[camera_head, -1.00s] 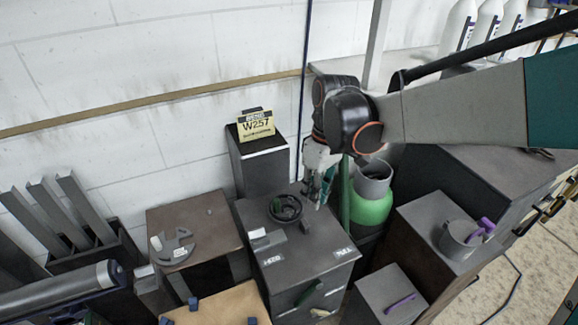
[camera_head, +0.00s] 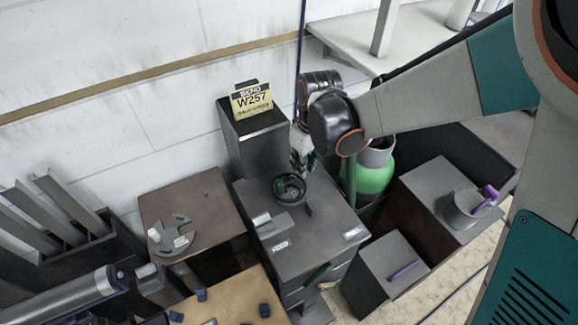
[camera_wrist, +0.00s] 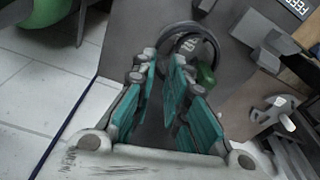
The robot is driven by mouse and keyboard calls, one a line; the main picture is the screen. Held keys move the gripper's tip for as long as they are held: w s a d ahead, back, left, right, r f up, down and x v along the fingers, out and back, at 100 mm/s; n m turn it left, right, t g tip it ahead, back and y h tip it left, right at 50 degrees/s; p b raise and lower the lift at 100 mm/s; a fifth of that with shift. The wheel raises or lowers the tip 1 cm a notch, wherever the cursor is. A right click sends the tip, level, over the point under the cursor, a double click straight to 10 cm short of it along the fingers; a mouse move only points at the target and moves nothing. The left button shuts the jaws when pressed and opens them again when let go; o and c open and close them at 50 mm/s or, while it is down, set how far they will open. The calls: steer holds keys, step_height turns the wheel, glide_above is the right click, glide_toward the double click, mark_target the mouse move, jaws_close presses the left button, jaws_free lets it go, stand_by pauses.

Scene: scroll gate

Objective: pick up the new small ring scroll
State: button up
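A dark round ring (camera_head: 289,187) stands on top of the grey cabinet (camera_head: 318,243). It looks like a round holder with a small green part inside, and it also shows in the wrist view (camera_wrist: 214,42). I cannot tell for sure whether it is the small ring scroll itself or a tray holding it. My gripper (camera_head: 304,163) is just behind and above the ring in the head view. In the wrist view my gripper (camera_wrist: 163,58) has its teal fingers apart with nothing between them, and the ring lies just beyond the fingertips, slightly right.
A yellow W257 sign (camera_head: 251,99) stands on a dark pillar behind the cabinet. A green cylinder (camera_head: 372,172) is close on the right. A small grey block (camera_head: 283,221) lies in front of the ring. A grey slotted disc (camera_head: 171,236) lies on the brown box at left.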

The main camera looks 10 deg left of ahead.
mark_target(289, 187)
steer(key=shift+w+a+f+b, duration=0.15)
steer(key=shift+f+b, duration=0.3)
steer(key=shift+f, duration=0.55)
steer(key=shift+w+f+b, duration=0.1)
steer(key=shift+f+b, duration=0.35)
steer(key=shift+f, duration=0.55)
steer(key=shift+w+a+f+b, duration=0.15)
steer(key=shift+f+b, duration=0.3)
steer(key=shift+f, duration=0.55)
steer(key=shift+r, duration=0.1)
steer(key=shift+d, duration=0.1)
steer(key=shift+c, duration=0.3)
jaws_close()
steer(key=shift+r, duration=0.15)
